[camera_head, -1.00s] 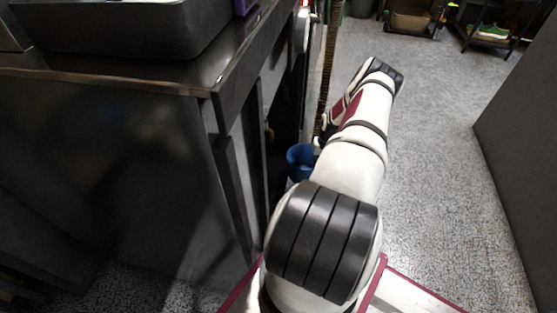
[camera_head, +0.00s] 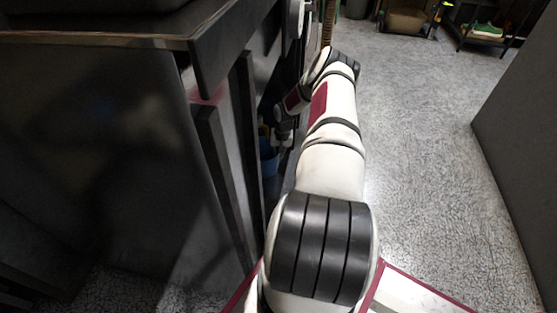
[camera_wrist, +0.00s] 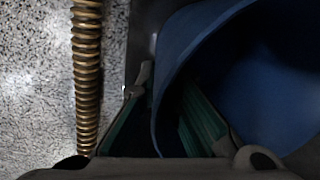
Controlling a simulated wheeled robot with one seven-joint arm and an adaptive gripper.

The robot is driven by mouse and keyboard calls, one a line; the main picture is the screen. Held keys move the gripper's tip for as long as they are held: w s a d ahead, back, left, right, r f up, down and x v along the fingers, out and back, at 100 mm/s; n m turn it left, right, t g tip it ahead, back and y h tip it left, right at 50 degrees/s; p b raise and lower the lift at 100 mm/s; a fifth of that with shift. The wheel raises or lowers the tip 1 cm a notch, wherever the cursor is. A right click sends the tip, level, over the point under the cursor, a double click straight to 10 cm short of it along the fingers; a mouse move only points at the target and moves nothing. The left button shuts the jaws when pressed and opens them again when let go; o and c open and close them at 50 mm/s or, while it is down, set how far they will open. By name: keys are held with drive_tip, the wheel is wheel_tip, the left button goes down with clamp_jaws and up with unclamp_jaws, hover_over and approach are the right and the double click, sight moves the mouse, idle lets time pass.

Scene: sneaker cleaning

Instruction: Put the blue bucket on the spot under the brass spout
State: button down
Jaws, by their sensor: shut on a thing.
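The blue bucket (camera_head: 268,160) shows low beside the dark counter, half hidden behind the counter's legs and my arm. In the wrist view the bucket (camera_wrist: 262,85) fills the right side, its curved rim close to the camera. My gripper (camera_wrist: 163,112) has one green-padded finger on each side of the bucket's wall and is shut on it. In the head view my gripper (camera_head: 283,128) is small and partly dark at the counter's side. The brass spout and the spot under it cannot be made out. I cannot tell whether the bucket touches the floor.
A brass-coloured coiled hose (camera_wrist: 86,75) hangs left of the bucket in the wrist view. The dark counter (camera_head: 100,42) stands close on the left. A grey panel (camera_head: 520,120) stands at right. Speckled floor (camera_head: 420,150) between is clear. Racks stand at the back.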

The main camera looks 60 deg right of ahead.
drive_tip(key=shift+f, duration=0.2)
drive_tip(key=c, duration=1.8)
unclamp_jaws()
drive_tip(key=r+p, duration=0.1)
drive_tip(key=r, duration=0.3)
drive_tip(key=r+p, duration=0.2)
drive_tip(key=r, duration=0.2)
drive_tip(key=s+r+p, duration=0.1)
drive_tip(key=r+p, duration=0.1)
drive_tip(key=r, duration=0.2)
drive_tip(key=shift+d, duration=0.3)
